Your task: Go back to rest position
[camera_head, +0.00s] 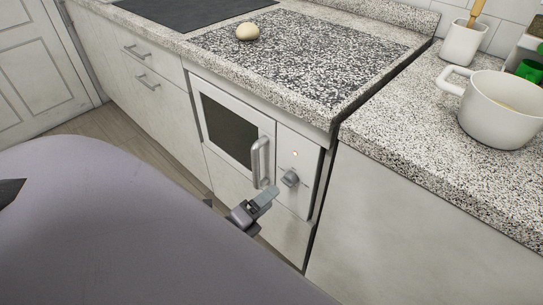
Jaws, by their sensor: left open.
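My left gripper (254,207) shows low in the middle of the head view, in front of the built-in oven (229,127). It is open and I see nothing between its fingers. It appears just below the oven's door handle (261,162), and I cannot tell whether it touches the oven front. The oven door looks shut. My own grey body fills the lower left and hides most of the left arm. My right gripper is not in view.
A round beige item (248,32) lies on the speckled board (300,50) on the counter. A white pot (502,108) and a white utensil holder (463,42) stand at the right. A dark hob (190,8) is at the back. Floor (150,117) shows at the left.

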